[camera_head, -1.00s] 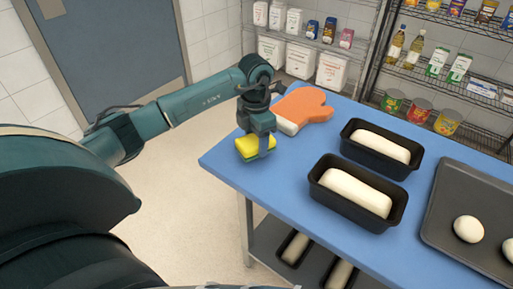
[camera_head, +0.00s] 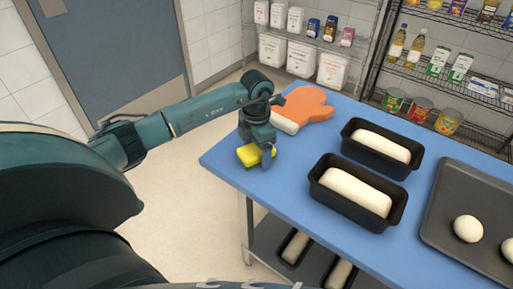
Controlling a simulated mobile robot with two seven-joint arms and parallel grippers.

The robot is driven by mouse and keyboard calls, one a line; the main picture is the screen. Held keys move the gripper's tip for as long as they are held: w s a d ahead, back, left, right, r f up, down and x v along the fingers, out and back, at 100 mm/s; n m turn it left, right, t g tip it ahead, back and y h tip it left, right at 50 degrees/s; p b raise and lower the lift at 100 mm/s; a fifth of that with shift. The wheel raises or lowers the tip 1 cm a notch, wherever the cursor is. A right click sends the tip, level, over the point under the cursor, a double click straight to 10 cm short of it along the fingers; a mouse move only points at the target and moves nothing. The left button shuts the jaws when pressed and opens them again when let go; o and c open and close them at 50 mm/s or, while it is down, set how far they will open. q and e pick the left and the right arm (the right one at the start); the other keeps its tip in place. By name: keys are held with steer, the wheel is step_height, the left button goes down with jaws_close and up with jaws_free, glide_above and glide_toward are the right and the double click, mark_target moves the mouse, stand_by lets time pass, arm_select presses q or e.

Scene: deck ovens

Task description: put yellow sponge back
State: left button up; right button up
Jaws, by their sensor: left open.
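The yellow sponge (camera_head: 250,155), with a green underside, is at the left end of the blue table top (camera_head: 290,195), near its edge. My left gripper (camera_head: 266,158) is open over the sponge, pointing down, with a finger at the sponge's right side. The gripper hides part of the sponge, and I cannot tell whether the fingers touch it. My right gripper is not in view.
An orange oven mitt (camera_head: 306,104) lies just behind the gripper. Two black loaf pans (camera_head: 316,185) with dough and a dark tray (camera_head: 432,217) with dough balls fill the right of the table. The table's front left part is clear.

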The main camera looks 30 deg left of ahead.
arm_select(q)
step_height(320, 180, up, 12)
steer(key=b, duration=0.1)
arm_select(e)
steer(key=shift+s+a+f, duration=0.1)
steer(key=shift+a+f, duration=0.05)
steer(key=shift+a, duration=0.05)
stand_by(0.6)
